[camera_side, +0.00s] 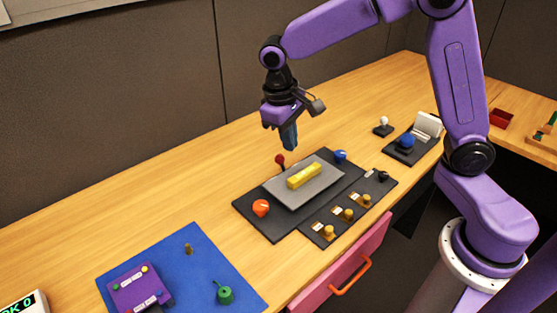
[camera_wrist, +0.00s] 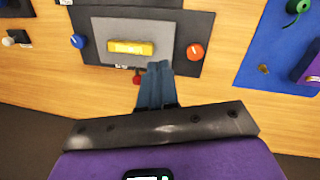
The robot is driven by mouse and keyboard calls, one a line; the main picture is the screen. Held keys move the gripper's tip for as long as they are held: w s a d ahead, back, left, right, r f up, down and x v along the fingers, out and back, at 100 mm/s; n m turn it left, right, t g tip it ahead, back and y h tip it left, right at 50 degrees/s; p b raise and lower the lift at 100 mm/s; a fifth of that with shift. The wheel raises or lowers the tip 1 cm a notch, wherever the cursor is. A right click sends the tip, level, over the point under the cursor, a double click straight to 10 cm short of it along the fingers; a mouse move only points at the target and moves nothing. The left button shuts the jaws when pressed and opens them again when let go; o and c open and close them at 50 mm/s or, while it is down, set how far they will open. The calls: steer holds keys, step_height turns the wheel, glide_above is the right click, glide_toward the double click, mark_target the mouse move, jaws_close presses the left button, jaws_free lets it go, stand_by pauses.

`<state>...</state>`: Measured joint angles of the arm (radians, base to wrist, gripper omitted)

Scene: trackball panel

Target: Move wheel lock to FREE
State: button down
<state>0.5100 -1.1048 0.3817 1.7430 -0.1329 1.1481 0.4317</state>
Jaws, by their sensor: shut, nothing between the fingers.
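No readable label shows which control is the wheel lock. A dark panel (camera_side: 262,222) carries a raised grey plate with a yellow bar (camera_side: 304,175) on it. Around the plate are an orange-red knob (camera_side: 261,208), a blue knob (camera_side: 341,156) and a red-tipped lever (camera_side: 280,160) at the far edge. My gripper (camera_side: 290,146) is shut and empty, pointing down above the panel's far edge near the red lever. In the wrist view the shut fingertips (camera_wrist: 160,66) appear just right of the red lever tip (camera_wrist: 137,79), below the yellow bar (camera_wrist: 131,47); contact is unclear.
A row of yellow-brown switches (camera_side: 348,214) with small labels lies along the front strip. A blue ball in a dark base (camera_side: 406,142) and a white-topped stick (camera_side: 383,121) stand right. A blue mat (camera_side: 205,258) with a purple box (camera_side: 139,288) lies left. Wood between is clear.

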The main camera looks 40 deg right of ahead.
steer(key=w+a+f+n+h, duration=0.2)
steer(key=w+f+n+h, duration=0.6)
steer(key=f+n, duration=0.25)
steer(key=n+t+h, duration=0.3)
steer(key=n+h, duration=0.3)
steer(key=n, duration=0.3)
glide_toward(280, 164)
steer(key=a, duration=0.3)
steer(key=shift+s+a+f+m, duration=0.25)
steer(key=shift+f, duration=0.15)
steer(key=shift+a+f+n+t+h, duration=0.15)
steer(key=shift+f+n+t+h, duration=0.15)
steer(key=shift+n, duration=0.1)
steer(key=x, duration=1)
steer(key=shift+r, duration=0.15)
